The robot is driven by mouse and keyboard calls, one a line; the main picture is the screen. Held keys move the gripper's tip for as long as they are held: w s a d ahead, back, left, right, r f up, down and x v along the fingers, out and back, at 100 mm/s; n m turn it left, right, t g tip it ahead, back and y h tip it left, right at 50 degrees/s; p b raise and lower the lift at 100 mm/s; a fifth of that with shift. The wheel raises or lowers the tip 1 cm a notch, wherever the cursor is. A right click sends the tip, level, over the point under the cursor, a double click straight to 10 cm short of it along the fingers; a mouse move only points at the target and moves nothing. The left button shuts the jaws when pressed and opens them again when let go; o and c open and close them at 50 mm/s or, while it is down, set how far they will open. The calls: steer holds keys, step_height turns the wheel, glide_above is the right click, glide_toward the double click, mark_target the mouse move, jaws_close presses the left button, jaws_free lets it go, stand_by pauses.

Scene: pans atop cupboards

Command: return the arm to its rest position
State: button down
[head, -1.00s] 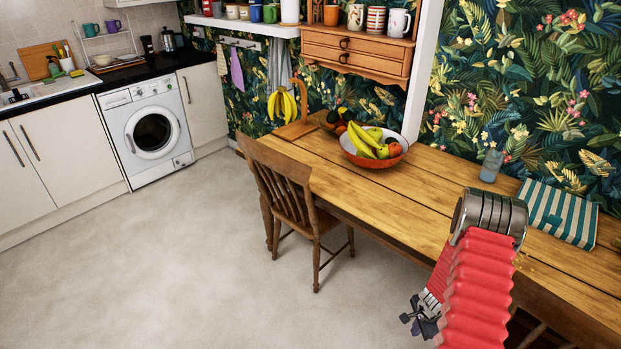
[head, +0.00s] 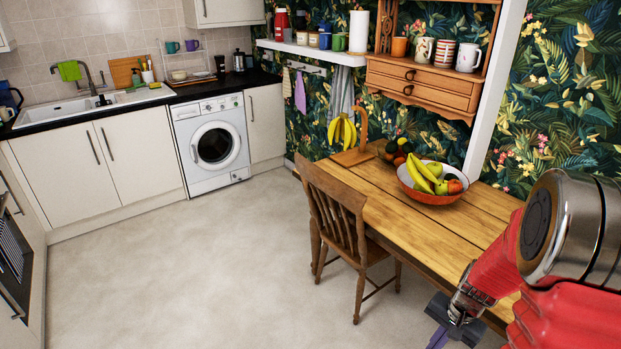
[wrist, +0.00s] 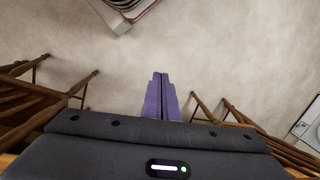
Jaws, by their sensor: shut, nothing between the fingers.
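My arm (head: 500,262), red with a metal joint, fills the lower right of the head view, folded in front of the table's near side. My gripper (head: 437,342) hangs at the bottom of that view, partly cut off by the lower edge. In the wrist view my gripper (wrist: 161,78) points out over the pale floor. Its purple fingers lie together with nothing between them.
The wooden table (head: 440,228) bears a fruit bowl (head: 432,198). A wooden chair (head: 340,225) stands at its near side. A washing machine (head: 212,145) and white cupboards (head: 100,170) line the back left. The floor (head: 180,270) between is clear.

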steer(key=s+a+r+n+t, duration=0.1)
steer(key=s+a+r+n, duration=0.2)
steer(key=r, duration=0.6)
steer(key=s+a+r+n+t+h, duration=0.1)
steer(key=s+a+r+n+t, duration=0.1)
steer(key=s+a+r, duration=0.4)
steer(key=s+a+r+n+t, duration=0.2)
steer(key=s+a+r+n, duration=0.2)
steer(key=r, duration=1)
steer(key=s+a, duration=0.1)
steer(key=a, duration=0.2)
steer(key=shift+h, duration=0.3)
steer(key=shift+d, duration=0.1)
